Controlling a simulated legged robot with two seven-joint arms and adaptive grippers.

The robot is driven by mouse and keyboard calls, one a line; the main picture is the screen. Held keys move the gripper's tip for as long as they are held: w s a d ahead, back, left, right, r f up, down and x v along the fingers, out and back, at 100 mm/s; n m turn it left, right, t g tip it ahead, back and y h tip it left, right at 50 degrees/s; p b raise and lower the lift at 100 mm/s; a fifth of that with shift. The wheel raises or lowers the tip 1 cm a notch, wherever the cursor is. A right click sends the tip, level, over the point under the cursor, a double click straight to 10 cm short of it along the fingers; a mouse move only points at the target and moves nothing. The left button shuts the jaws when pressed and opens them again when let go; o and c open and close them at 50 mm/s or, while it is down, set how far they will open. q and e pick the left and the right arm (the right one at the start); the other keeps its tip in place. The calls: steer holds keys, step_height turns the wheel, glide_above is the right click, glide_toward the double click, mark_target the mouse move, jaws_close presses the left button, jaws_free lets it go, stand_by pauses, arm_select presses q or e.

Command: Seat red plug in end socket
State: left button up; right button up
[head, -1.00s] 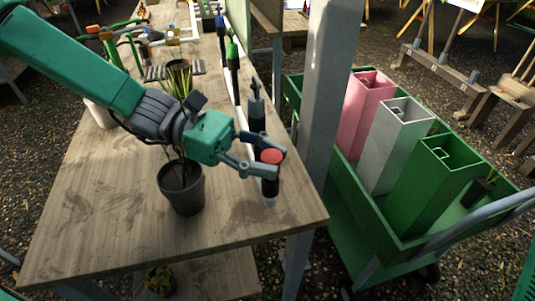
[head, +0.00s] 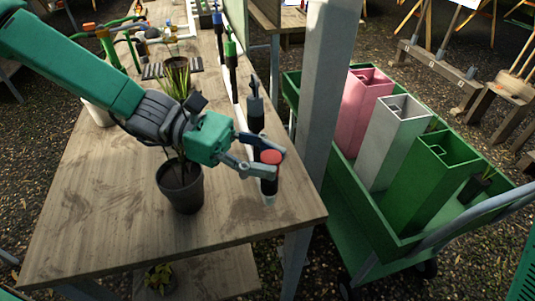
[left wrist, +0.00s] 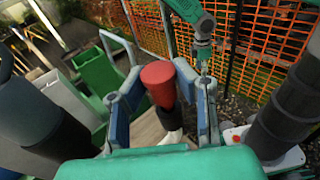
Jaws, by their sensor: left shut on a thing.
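The red plug (head: 271,157) has a red cap and a black body, with a pale lower end. It stands roughly upright near the table's right edge. My left gripper (head: 264,160) is shut on it, one finger on each side. In the left wrist view the red plug (left wrist: 158,82) sits between the fingers of the left gripper (left wrist: 160,98). A pale pipe (head: 237,92) runs along the table edge with blue, green and grey-topped plugs. I cannot tell whether the red plug's lower end is in the end socket. In the left wrist view a green arm of mine with a grey end (left wrist: 203,45) shows small.
A potted plant (head: 182,188) stands on the wooden table (head: 110,215) beneath my left arm. A grey post (head: 322,90) rises beside the table. A green cart (head: 345,190) holds pink, white and green square tubes.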

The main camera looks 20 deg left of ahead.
arm_select(q)
steer(key=shift+a+f, duration=0.1)
steer(key=shift+f, duration=0.8)
stand_by(1.0)
steer(key=o, duration=0.9)
steer(key=shift+a, duration=0.1)
steer(key=a+r, duration=0.1)
steer(key=a, duration=1.1)
steer(key=shift+w, duration=0.45)
steer(key=shift+d+r, duration=0.1)
